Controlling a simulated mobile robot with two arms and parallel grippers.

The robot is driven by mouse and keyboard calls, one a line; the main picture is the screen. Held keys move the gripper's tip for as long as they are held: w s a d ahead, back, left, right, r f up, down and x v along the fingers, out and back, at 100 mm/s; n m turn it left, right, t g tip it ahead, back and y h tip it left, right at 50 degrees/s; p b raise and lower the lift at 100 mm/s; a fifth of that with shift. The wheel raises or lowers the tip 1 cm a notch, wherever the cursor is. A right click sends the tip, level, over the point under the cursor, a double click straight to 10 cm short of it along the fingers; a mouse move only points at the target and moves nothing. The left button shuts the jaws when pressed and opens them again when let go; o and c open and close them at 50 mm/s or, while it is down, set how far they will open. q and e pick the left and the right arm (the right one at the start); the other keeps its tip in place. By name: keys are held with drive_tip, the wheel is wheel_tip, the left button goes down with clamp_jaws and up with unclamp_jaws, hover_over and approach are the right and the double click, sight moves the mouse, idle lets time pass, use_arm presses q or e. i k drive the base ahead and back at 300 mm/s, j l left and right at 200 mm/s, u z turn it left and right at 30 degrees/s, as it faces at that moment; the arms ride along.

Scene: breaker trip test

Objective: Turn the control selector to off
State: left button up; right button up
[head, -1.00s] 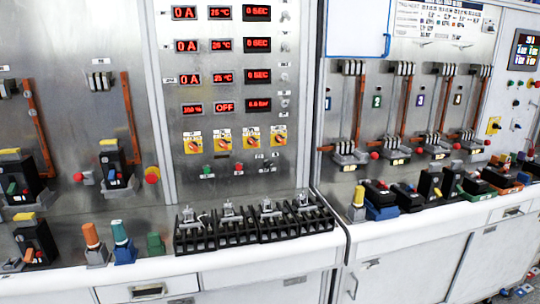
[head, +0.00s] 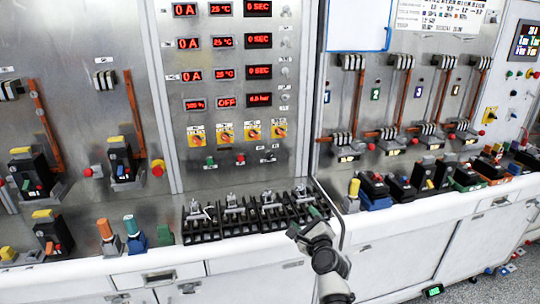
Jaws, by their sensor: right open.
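Another yellow selector plate (head: 489,115) is on the far right panel. The labels are too small to tell which is the control selector. My right gripper (head: 303,222) is open, in front of the bench edge and below the middle panel's selectors, well apart from them. No selector is touched. My left gripper is out of view.
Black terminal blocks with metal clamps (head: 235,212) stand on the bench below the middle panel. Red displays (head: 258,41) are above the selectors. Breakers (head: 375,186) line the right bench. Colored plugs (head: 135,232) stand at left.

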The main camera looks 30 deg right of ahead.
sight(268, 154)
drive_tip(key=i+l, duration=0.15)
drive_tip(key=i, duration=0.35)
drive_tip(key=i+l, duration=0.2)
drive_tip(key=i, duration=0.25)
